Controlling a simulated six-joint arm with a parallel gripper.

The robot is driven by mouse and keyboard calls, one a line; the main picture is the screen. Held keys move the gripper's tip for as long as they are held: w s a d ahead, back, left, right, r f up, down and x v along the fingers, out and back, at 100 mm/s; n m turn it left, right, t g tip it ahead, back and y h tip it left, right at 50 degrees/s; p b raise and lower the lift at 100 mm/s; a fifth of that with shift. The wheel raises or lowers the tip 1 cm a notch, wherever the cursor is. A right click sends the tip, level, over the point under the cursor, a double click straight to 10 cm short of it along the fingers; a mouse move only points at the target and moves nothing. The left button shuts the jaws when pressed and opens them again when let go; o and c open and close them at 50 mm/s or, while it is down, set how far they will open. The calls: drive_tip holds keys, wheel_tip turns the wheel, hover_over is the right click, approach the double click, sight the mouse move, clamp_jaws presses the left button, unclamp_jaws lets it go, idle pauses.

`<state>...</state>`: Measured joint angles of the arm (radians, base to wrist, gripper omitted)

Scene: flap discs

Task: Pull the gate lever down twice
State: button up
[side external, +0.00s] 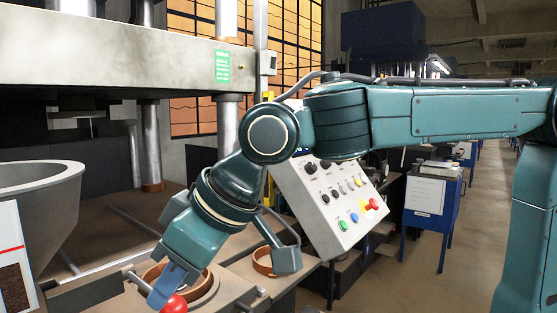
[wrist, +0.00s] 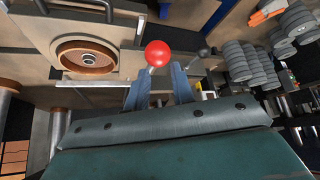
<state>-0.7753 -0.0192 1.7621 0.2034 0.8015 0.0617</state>
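The gate lever's red ball knob (side external: 175,304) shows at the bottom edge of the side view, right beside the tip of my gripper (side external: 163,291). In the wrist view the round red knob (wrist: 157,53) lies just past the fingertips of my gripper (wrist: 159,72), roughly centred between them. The two blue fingers stand apart with a gap between them. A short bit of pale rod shows under the knob, near the left finger. I cannot tell whether either finger touches the knob or rod. The rest of the lever is hidden.
A brown ring fitting (wrist: 86,56) sits in a plate left of the knob. A sloped control box (side external: 333,200) with coloured buttons stands right of my wrist. Several grey disc stacks (wrist: 248,64) lie to the right. A large grey bowl (side external: 38,190) stands at left.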

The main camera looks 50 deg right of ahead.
sight(186, 308)
drive_tip(key=shift+f, duration=2.8)
drive_tip(key=shift+r, duration=5.3)
drive_tip(key=shift+f, duration=0.15)
drive_tip(key=shift+f, duration=5.15)
drive_tip(key=shift+r, duration=0.1)
